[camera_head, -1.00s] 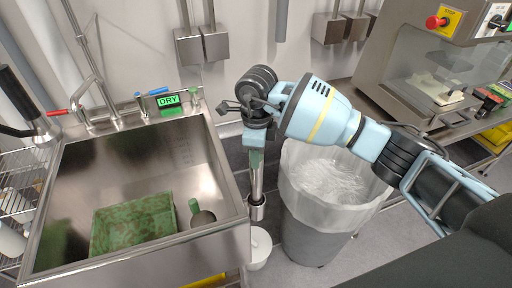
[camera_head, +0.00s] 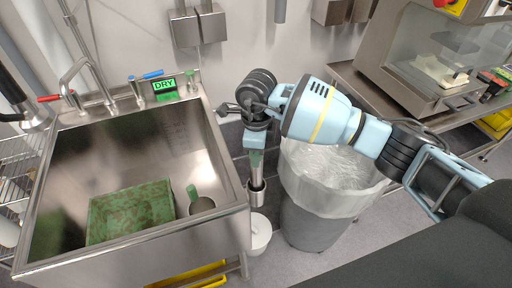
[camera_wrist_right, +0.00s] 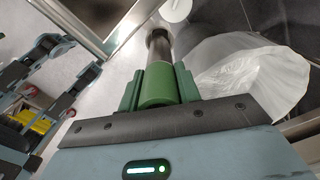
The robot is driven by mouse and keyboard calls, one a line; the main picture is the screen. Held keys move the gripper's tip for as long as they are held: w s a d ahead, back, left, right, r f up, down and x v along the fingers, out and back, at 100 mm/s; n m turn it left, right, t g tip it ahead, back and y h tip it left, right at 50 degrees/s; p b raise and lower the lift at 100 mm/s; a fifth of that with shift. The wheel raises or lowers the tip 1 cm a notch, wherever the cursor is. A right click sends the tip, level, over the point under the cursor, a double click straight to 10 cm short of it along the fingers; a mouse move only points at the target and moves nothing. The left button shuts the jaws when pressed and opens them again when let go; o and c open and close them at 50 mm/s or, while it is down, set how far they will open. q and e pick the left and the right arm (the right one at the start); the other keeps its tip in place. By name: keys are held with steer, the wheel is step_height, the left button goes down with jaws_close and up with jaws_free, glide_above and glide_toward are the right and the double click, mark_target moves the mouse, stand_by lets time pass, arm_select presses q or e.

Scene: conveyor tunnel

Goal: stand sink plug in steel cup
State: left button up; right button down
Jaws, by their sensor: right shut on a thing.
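My right gripper (camera_head: 257,142) is shut on the sink plug (camera_head: 256,170). The plug is a steel tube with a green grip and a wider steel end, hanging roughly upright just right of the sink's front right corner. In the right wrist view the green grip (camera_wrist_right: 160,84) sits between the jaws. In the sink, a small dark round steel vessel (camera_head: 203,206) with a green handle (camera_head: 192,192) stands beside a green tray; I cannot tell if it is the steel cup.
The steel sink (camera_head: 222,160) holds a mottled green tray (camera_head: 130,212). A green DRY sign (camera_head: 164,85) is at its back edge. A lined grey bin (camera_head: 318,222) stands right of the plug. A white bucket (camera_head: 260,236) is on the floor below the plug.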

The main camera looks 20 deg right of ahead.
steer(key=c, duration=0.9)
jaws_free()
steer(key=shift+r, duration=3.95)
